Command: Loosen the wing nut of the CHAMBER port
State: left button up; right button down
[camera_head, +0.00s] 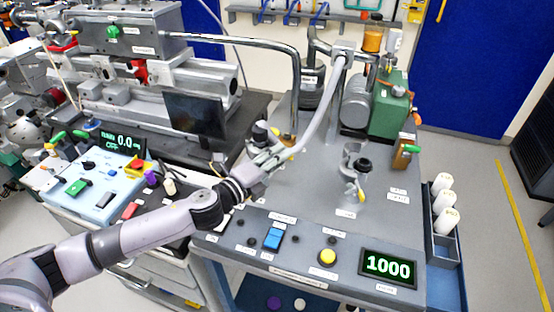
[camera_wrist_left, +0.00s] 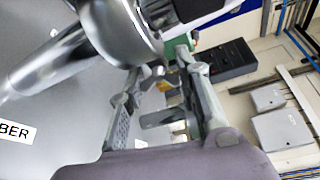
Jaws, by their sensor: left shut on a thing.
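My left gripper (camera_head: 278,156) reaches in from the left to the dark-capped port (camera_head: 261,132) on the grey bench top. In the left wrist view, its fingers (camera_wrist_left: 165,78) close beside a shiny metal port body (camera_wrist_left: 115,30), with a label ending in "BER" on the surface to the left. The fingers are shut on the wing nut, which is mostly hidden between them. A small yellow patch (camera_wrist_left: 171,90) shows between the fingers. A pale grey hose (camera_head: 325,112) comes down from the rear pipework and ends behind the gripper.
Another port (camera_head: 355,163) with a clamp and a yellow wing nut (camera_head: 361,195) stands to the right. The green pump (camera_head: 389,105) is behind it. The front panel has a display (camera_head: 388,266) reading 1000. A monitor (camera_head: 195,114) stands left of the port.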

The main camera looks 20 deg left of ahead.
pick_arm(q)
jog(key=c, duration=0.5)
jog(key=shift+f+b, duration=0.2)
jog(key=shift+b, duration=0.2)
jog(key=shift+c, duration=0.2)
jog(key=shift+n+b, duration=0.6)
jog(key=shift+b, duration=0.15)
jog(key=shift+r, duration=0.2)
jog(key=o, duration=1.2)
jog(key=shift+s+a, duration=0.1)
jog(key=shift+s, duration=0.1)
jog(key=v, duration=1.1)
jog(key=shift+s+a+f, duration=0.1)
jog(key=shift+s+f, duration=0.15)
jog(key=shift+s, duration=0.05)
